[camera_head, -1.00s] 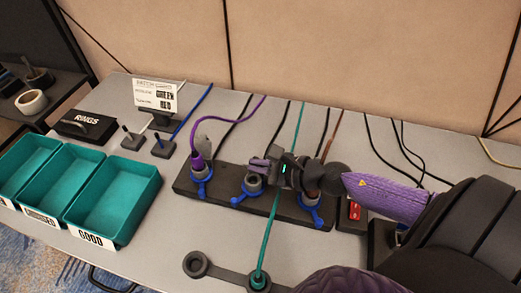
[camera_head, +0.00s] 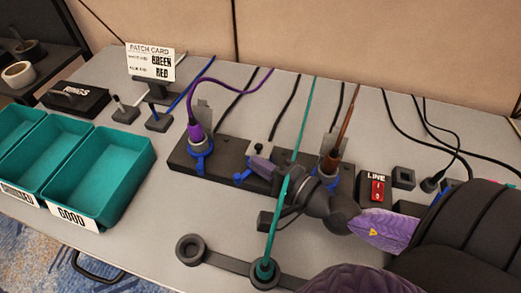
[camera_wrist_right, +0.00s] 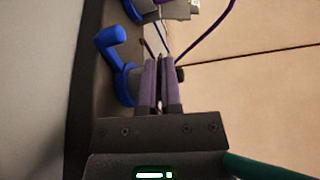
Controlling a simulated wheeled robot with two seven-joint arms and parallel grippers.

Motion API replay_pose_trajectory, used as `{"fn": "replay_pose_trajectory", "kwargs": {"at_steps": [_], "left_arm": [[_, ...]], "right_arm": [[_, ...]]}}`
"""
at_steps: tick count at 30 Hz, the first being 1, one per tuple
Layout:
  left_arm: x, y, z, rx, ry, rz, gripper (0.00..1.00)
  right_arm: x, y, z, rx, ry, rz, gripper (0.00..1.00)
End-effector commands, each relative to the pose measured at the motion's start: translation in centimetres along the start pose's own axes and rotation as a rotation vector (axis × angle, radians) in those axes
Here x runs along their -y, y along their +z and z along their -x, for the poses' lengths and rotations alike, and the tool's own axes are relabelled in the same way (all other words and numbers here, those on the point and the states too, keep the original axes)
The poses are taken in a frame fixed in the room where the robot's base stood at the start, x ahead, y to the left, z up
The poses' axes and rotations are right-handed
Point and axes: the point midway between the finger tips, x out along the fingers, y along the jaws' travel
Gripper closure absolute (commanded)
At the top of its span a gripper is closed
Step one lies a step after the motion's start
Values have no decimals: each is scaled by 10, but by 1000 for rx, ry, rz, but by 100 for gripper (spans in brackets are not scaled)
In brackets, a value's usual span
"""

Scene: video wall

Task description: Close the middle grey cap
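A black block (camera_head: 222,155) carries a row of sockets with blue levers. A purple plug (camera_head: 195,131) stands in the left socket and a brown-cabled plug (camera_head: 330,162) in the right one, each with a raised grey flap behind it. The middle grey cap (camera_head: 260,149) shows partly at the middle socket, behind my fingers; whether it is open is unclear. My right gripper (camera_head: 262,168) is at the middle socket, beside its blue lever (camera_head: 242,177). In the right wrist view the purple fingers (camera_wrist_right: 160,85) are together with only a thin gap, next to a blue lever (camera_wrist_right: 110,40). My left gripper is out of view.
A green cable (camera_head: 292,170) passes across my right gripper to a round holder (camera_head: 265,270) in front. A red LINE switch (camera_head: 377,190) sits at right. Teal bins (camera_head: 100,172) and a patch card (camera_head: 150,62) are at left. The table between bins and block is clear.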

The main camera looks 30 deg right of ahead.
Motion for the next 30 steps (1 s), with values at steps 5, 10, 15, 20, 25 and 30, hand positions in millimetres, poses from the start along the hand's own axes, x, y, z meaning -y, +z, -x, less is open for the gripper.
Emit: {"fn": "replay_pose_trajectory", "kwargs": {"at_steps": [5, 10, 15, 20, 25, 30], "left_arm": [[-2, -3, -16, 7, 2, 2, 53], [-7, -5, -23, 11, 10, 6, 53], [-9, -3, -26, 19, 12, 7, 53], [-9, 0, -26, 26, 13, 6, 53], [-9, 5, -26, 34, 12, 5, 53], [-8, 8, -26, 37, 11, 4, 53]], "right_arm": [[-11, -1, 0, -1, -36, 92, 100], [-14, -2, -1, 0, -62, 154, 100], [-15, -2, -1, -1, -77, 185, 100], [-15, -2, -1, -1, -81, 196, 100], [-15, -2, -1, -1, -81, 197, 100], [-15, -2, -1, -1, -80, 197, 93]]}}
